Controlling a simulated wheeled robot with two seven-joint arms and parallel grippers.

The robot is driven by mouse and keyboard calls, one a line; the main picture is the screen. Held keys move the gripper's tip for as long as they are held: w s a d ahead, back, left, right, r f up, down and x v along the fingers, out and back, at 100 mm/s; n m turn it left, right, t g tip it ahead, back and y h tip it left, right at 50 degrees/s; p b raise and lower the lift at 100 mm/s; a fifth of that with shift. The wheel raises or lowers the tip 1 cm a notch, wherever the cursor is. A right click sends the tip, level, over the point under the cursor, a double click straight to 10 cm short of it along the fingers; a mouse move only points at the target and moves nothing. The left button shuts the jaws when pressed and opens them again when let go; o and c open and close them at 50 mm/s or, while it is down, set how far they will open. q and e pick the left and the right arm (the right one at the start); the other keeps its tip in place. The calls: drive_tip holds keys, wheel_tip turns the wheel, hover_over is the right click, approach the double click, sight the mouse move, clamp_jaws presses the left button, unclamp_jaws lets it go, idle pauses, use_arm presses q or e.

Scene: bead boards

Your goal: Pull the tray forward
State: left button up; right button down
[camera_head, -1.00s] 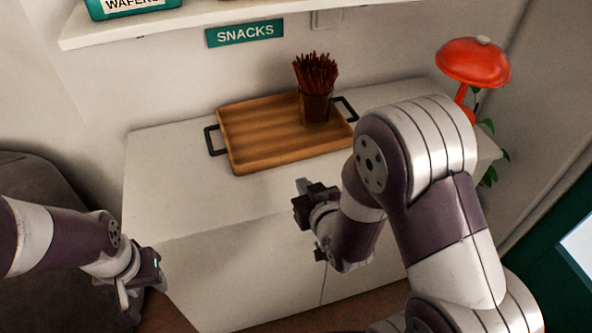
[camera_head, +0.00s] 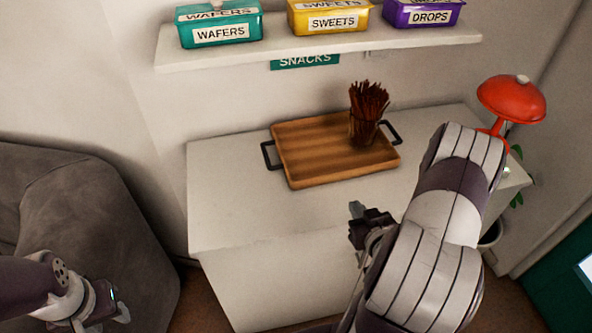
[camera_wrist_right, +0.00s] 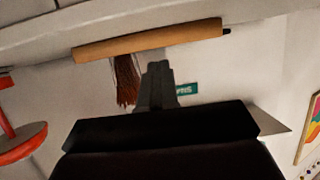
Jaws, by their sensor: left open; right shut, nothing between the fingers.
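The wooden tray (camera_head: 310,160) with two black side handles lies on the white cabinet top, near its back. A glass of brown sticks (camera_head: 365,130) stands on the tray's right part. My right gripper (camera_head: 356,209) is shut and empty in front of the tray, apart from it in the head view. In the right wrist view, which looks upside down, the shut fingers (camera_wrist_right: 157,70) point toward the tray's edge (camera_wrist_right: 150,40) and the hanging-looking sticks (camera_wrist_right: 126,80). My left gripper (camera_head: 118,308) is open and empty at the lower left, far from the tray.
A shelf (camera_head: 320,48) with labelled boxes runs above the cabinet, with a SNACKS sign (camera_head: 305,61) below it. A red lamp (camera_head: 512,100) stands at the cabinet's right end. A grey sofa (camera_head: 80,220) is at the left. The cabinet top (camera_head: 235,200) is bare left and front of the tray.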

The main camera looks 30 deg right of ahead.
drive_tip(key=w, duration=0.1)
drive_tip(key=w+d, duration=0.1)
drive_tip(key=w, duration=0.1)
drive_tip(key=shift+w+d+f+p, duration=0.1)
drive_tip(key=shift+w+d+p, duration=0.05)
drive_tip(key=shift+d+p, duration=0.2)
drive_tip(key=w, duration=0.5)
drive_tip(key=w+d+p, duration=0.1)
drive_tip(key=w, duration=0.2)
drive_tip(key=shift+w+d, duration=0.1)
drive_tip(key=shift+w+f, duration=0.15)
drive_tip(key=shift+f, duration=0.1)
drive_tip(key=shift+d+f, duration=0.1)
drive_tip(key=shift+f, duration=0.45)
drive_tip(key=shift+b, duration=0.3)
use_arm(q)
drive_tip(key=shift+d+r, duration=0.5)
drive_tip(key=shift+r, duration=0.15)
